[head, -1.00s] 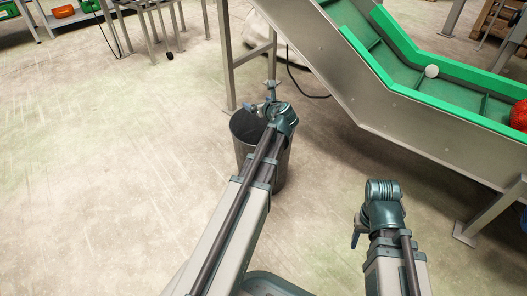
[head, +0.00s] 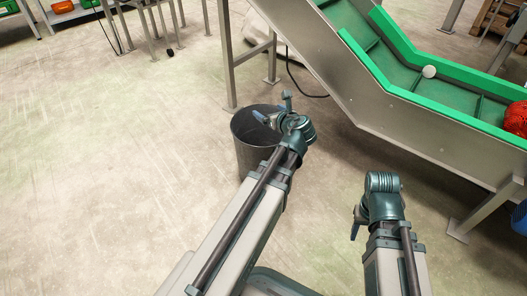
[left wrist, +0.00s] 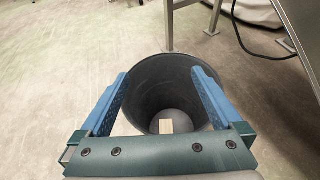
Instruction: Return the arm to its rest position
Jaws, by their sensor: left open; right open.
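A small pale block (left wrist: 166,126) lies on the bin's bottom. My right gripper (head: 358,222) is low at the right in the head view, with its fingers mostly hidden behind the wrist.
A conveyor with green side walls (head: 450,100) slopes across the right, carrying a white ball (head: 429,72) and a red netted thing (head: 516,119). Its metal legs (head: 228,60) stand behind the bin. The floor at the left is clear.

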